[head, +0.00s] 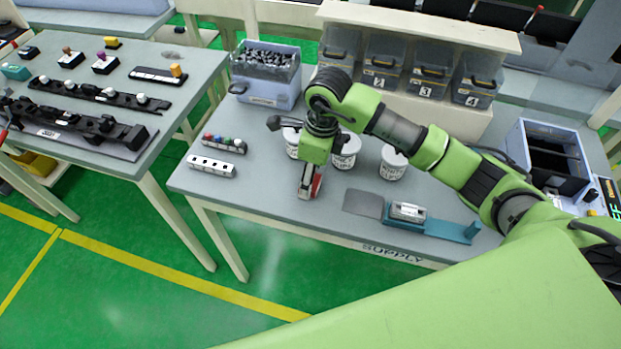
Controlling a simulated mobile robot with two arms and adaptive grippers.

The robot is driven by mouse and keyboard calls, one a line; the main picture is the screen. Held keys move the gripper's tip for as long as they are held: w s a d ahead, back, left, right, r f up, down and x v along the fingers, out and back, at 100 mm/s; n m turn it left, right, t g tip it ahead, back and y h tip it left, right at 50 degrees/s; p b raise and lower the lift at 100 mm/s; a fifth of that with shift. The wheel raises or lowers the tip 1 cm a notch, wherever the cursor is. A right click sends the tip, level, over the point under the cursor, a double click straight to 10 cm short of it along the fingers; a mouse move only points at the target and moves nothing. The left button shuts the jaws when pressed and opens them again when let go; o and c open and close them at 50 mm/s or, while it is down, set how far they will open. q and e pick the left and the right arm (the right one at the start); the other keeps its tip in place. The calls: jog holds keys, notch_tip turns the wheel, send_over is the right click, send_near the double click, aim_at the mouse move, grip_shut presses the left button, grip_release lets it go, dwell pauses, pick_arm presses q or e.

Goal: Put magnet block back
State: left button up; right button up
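My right arm reaches in from the right, and its gripper (310,184) points down over the front of the supply table (270,195). A narrow grey and red piece shows at its tip; I cannot tell whether this is the fingers or something held. A small silver block with a pale label (408,211) sits on a blue stand (445,231) to the right of the gripper, apart from it. It may be the magnet block; no readable label confirms this. My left gripper is not clearly in view.
White tubs (393,163) stand close behind the gripper, partly hidden by my arm. Numbered bins (427,75) line the back. A silver strip with holes (211,167) and a grey bin of dark parts (265,75) are at left. A blue-grey crate (553,160) stands at right.

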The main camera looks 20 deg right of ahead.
aim_at(316, 183)
notch_tip(316, 183, up, 10)
jog(key=d+b, duration=0.1)
jog(key=b, duration=0.1)
jog(key=shift+s+b, duration=0.35)
jog(key=shift+s, duration=0.05)
